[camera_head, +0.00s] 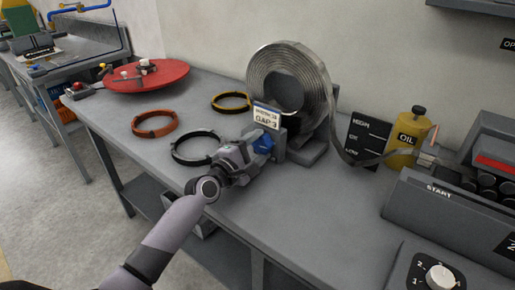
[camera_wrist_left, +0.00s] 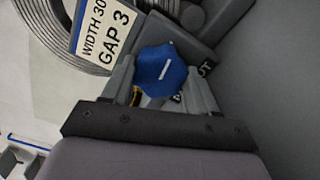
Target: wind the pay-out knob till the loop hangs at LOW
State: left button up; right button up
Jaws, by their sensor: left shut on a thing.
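The blue pay-out knob (camera_head: 263,142) sits on the stand under the coil of metal strip (camera_head: 260,75). My left gripper (camera_head: 256,148) is shut on the knob. In the left wrist view the blue knob (camera_wrist_left: 162,70), with a white line on its face, is between the two fingers. The strip loop (camera_head: 362,161) hangs from the coil and rises right to the feeder. Its bottom passes in front of the lower part of the black level board (camera_head: 370,132), near the lowest mark; the exact level is hard to tell. My right gripper is not in view.
A card reading GAP 3 (camera_head: 267,116) stands above the knob. A yellow oil can (camera_head: 407,139) stands behind the loop. The START machine (camera_head: 440,205) and a dial box (camera_head: 437,276) are at right. Rings and a red turntable (camera_head: 165,83) lie left. The front bench middle is clear.

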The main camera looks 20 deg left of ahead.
pick_arm(q)
jog(key=m, duration=0.5)
jog(key=shift+m, duration=0.3)
dwell(0.5)
jog(key=o, duration=1.1)
jog(key=shift+c, duration=0.2)
jog(key=shift+v, duration=3.6)
